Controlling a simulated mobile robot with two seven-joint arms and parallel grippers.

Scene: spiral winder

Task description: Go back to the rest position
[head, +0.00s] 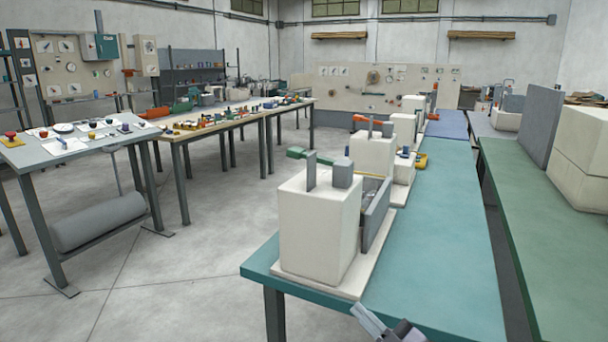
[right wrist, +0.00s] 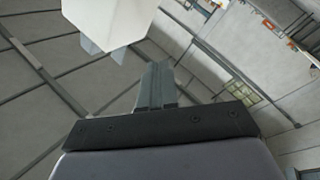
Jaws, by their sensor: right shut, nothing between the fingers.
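My right gripper (head: 372,318) shows at the bottom edge of the head view, just in front of the near edge of the teal table (head: 440,255). In the right wrist view its fingers (right wrist: 155,88) are together with nothing between them. The nearest winder, a white block (head: 318,228) with grey posts on top, stands on a pale base plate just beyond the gripper. The gripper appears apart from it. My left gripper is not in view.
More white machines (head: 372,155) stand in a row along the teal table. A green table (head: 550,230) with a grey panel and white block is at the right. A grey table (head: 80,150) and a wooden workbench (head: 220,122) stand at the left. The floor between is clear.

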